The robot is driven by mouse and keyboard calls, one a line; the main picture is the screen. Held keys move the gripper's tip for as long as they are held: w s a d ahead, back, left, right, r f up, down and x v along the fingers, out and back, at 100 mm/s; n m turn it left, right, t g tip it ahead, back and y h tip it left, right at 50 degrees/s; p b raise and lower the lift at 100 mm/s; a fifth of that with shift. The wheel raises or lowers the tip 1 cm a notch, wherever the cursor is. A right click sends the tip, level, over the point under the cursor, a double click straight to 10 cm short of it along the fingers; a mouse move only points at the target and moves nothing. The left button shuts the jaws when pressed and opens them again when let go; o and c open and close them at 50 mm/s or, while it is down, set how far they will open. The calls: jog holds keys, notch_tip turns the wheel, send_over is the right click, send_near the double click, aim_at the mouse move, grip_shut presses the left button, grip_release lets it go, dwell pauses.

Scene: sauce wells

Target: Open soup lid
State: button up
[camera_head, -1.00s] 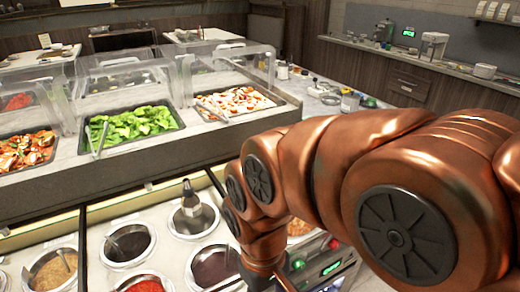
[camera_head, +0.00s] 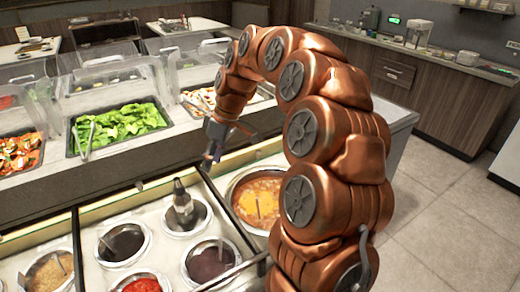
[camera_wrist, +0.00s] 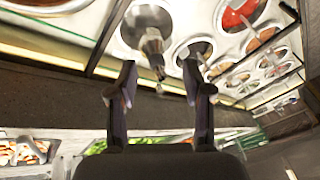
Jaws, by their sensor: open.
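The soup pot (camera_head: 262,212) is a round well with orange-brown soup, set in the counter just left of my arm. A handle or ladle stands in it, and my arm hides its right side. I cannot make out a separate lid over it. My gripper (camera_head: 213,150) hangs above the counter's back edge, up and left of the soup pot.
Wells of dark sauce (camera_head: 210,262) and red sauce (camera_head: 142,285) lie in front. A lettuce tray (camera_head: 118,127) sits on the raised counter behind. The floor at right (camera_head: 455,215) is clear.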

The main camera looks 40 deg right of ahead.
jog(key=w+d+f+t+p, duration=0.1)
jog(key=w+d, duration=0.3)
jog(key=d, duration=0.2)
jog(key=w+d+f, duration=0.2)
jog(key=w+d, duration=0.1)
jog(key=d, duration=0.4)
jog(key=n+t+h+p, duration=0.1)
send_near(260, 152)
jog(key=f, duration=0.2)
jog(key=shift+w+a+p+x, duration=0.15)
jog(key=shift+p+x, duration=0.55)
jog(key=shift+x, duration=1.25)
jog(key=shift+w+a+p+x, duration=0.15)
jog(key=shift+p+x, duration=0.55)
jog(key=shift+x, duration=1.25)
jog(key=shift+r, duration=0.2)
grip_shut()
